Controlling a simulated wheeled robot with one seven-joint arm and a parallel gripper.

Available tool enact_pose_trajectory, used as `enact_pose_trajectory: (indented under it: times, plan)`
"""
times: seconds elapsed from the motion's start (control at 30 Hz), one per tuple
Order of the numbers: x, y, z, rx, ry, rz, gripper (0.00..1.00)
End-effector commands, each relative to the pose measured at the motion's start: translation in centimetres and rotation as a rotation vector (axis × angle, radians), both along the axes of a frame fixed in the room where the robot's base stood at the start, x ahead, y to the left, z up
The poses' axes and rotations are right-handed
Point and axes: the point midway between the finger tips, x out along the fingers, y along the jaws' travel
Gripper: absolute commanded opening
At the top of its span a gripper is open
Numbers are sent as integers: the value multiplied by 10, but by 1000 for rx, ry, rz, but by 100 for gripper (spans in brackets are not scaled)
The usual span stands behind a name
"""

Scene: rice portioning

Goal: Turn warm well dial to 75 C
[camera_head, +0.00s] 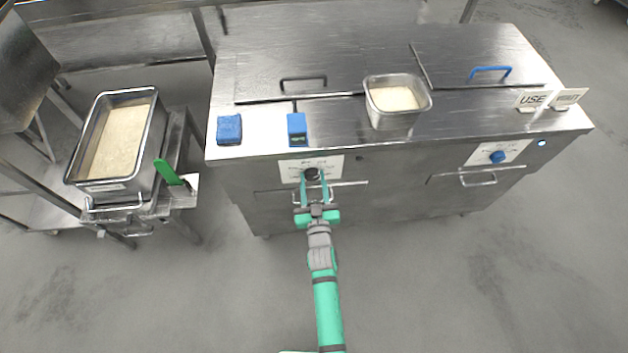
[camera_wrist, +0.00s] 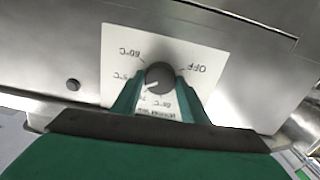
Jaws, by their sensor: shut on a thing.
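The black dial (camera_head: 312,173) is on a white label plate (camera_head: 292,166) on the front of the steel counter, at its left. My gripper (camera_head: 313,183) is shut on this dial, one finger on each side. In the wrist view the dial (camera_wrist: 159,73) sits between the green fingertips (camera_wrist: 157,88). The plate appears upside down there, with OFF at right and 60°C at upper left. The dial's white pointer mark points to the lower left, near a partly hidden label ending in 5°C. The fingers cover part of the scale, so the exact setting is hard to tell.
A second, blue dial (camera_head: 497,157) is on the counter front at right. Drawer handles (camera_head: 478,179) stick out below. On top are a rice pan (camera_head: 396,118), a blue sponge (camera_head: 229,129) and a blue device (camera_head: 297,129). A large rice tray (camera_head: 160,135) stands left.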

Motion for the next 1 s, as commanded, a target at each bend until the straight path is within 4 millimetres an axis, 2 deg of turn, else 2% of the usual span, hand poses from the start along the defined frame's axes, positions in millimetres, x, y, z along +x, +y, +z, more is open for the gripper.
enact_pose_trajectory:
  times: [0.43,1.0]
  plan:
    - [0,-3,0,269,44,-3,18]
    - [-1,-5,0,331,51,-6,17]
